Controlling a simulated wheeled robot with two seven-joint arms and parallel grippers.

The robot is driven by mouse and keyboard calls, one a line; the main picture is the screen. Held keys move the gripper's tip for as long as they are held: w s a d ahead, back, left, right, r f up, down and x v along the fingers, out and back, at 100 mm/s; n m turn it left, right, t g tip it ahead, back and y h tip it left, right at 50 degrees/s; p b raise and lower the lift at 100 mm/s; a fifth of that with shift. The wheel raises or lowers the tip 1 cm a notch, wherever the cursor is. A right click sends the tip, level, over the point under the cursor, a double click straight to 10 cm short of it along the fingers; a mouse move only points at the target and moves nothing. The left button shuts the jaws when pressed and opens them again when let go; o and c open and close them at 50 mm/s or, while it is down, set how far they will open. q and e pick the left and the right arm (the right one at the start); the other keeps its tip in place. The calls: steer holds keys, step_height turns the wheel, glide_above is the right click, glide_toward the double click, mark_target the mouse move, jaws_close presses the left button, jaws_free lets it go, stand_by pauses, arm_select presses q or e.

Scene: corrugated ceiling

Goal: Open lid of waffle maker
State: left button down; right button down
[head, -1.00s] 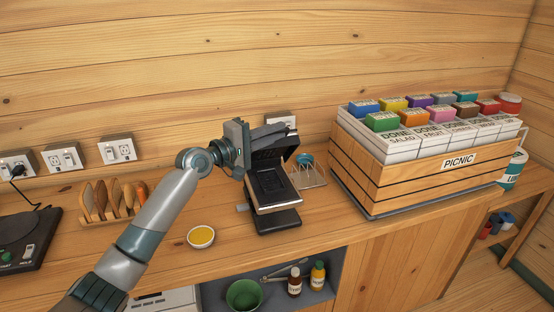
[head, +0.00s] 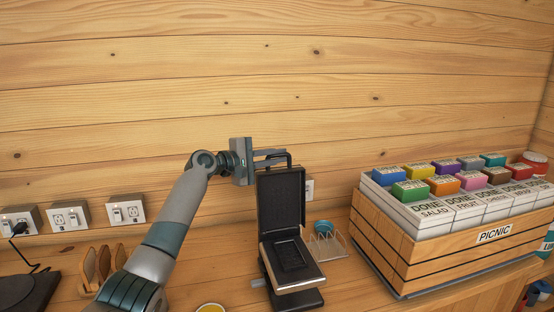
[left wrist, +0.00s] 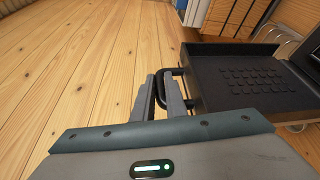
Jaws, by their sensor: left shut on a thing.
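The dark waffle maker (head: 291,262) stands on the counter with its lid (head: 281,198) raised close to upright, the inner plate facing me. The lid's handle (head: 289,158) is at its top edge. My left gripper (head: 270,156) reaches in from the left and is shut on this handle. In the left wrist view, the fingers (left wrist: 160,90) are around the black handle bar (left wrist: 162,78), and the lid (left wrist: 245,85) is to their right. My right gripper is in neither view.
A wooden picnic crate (head: 430,252) of labelled boxes stands to the right. A wire rack (head: 325,245) is just right of the waffle maker. A yellow-filled bowl (head: 210,307) and a toast rack (head: 97,265) are to the left. The plank wall (head: 270,80) is behind.

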arm_select(q)
steer(key=shift+w+f, duration=0.2)
steer(key=shift+f, duration=0.05)
steer(key=c, duration=1.8)
jaws_free()
steer(key=shift+d+f, duration=0.1)
steer(key=shift+d, duration=0.05)
steer(key=shift+w, duration=0.1)
